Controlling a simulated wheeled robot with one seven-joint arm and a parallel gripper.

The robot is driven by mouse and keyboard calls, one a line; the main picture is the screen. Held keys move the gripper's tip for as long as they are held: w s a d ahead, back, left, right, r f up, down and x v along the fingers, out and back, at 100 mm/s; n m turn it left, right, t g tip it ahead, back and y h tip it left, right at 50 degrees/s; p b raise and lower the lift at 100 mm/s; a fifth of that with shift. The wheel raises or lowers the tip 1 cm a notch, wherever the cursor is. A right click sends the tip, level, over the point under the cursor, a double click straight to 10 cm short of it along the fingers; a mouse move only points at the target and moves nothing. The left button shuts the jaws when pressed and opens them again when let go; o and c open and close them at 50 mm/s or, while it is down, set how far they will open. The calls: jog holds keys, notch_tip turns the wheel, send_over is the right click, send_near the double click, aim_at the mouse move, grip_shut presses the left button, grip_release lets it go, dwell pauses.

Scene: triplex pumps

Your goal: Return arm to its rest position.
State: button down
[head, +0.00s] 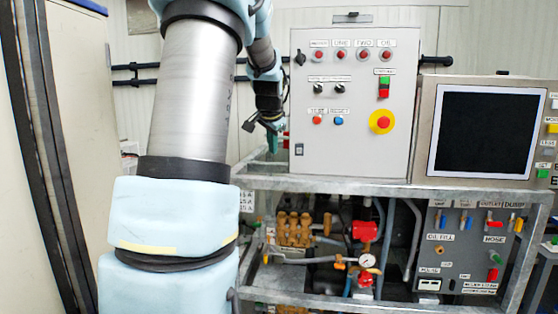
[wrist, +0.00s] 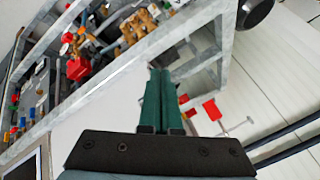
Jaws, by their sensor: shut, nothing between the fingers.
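My gripper (head: 273,141) is at the left side of the grey control box (head: 352,160) in the head view, above the left end of the metal frame. In the wrist view my gripper (wrist: 160,75) shows as two green fingers side by side, shut with nothing between them. My arm stands large at the left of the head view and reaches back behind its own upper link, so part of it is hidden.
The metal frame (head: 330,188) carries brass pump parts (head: 293,229), a red fitting (head: 365,231) and a gauge (head: 367,261). A dark screen (head: 485,135) stands right of the box. A pale cabinet (head: 85,120) is close at left. Black pipes (head: 130,83) run along the wall.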

jog(key=s+f+n+g, duration=0.2)
jog(key=s+f, duration=0.4)
jog(key=s, duration=0.4)
jog(key=s+f+n+g, duration=0.1)
jog(key=s+f+n, duration=0.2)
jog(key=s+f, duration=0.3)
jog(key=s+f+n+g, duration=0.2)
jog(key=s+f, duration=0.5)
jog(key=s, duration=0.7)
jog(key=shift+s+a+n+g, duration=0.3)
jog(key=shift+s+n, duration=0.1)
jog(key=c, duration=1.6)
grip_release()
jog(key=shift+f, duration=0.1)
